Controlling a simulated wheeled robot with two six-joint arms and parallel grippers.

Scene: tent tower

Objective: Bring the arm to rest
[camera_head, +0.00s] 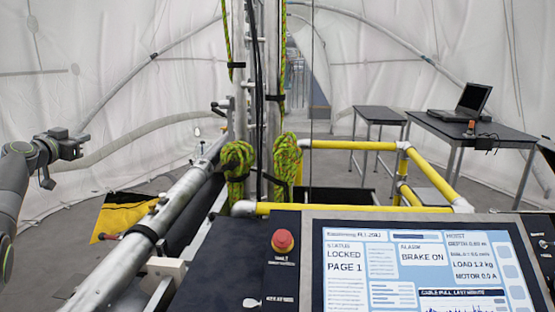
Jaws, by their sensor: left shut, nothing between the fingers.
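My left arm (12,190) comes in from the left edge. Its gripper (72,147) is shut and empty, held in the air in front of the white tent wall, left of the metal tower and clear of everything near it. No right gripper shows in the view.
A console with a red stop button (282,241) and a lit screen (420,265) reading "LOCKED" and "BRAKE ON" fills the front. A silver tube (142,238) slants at left. Yellow rails (350,145) and a table (455,130) with a laptop (465,105) stand at right.

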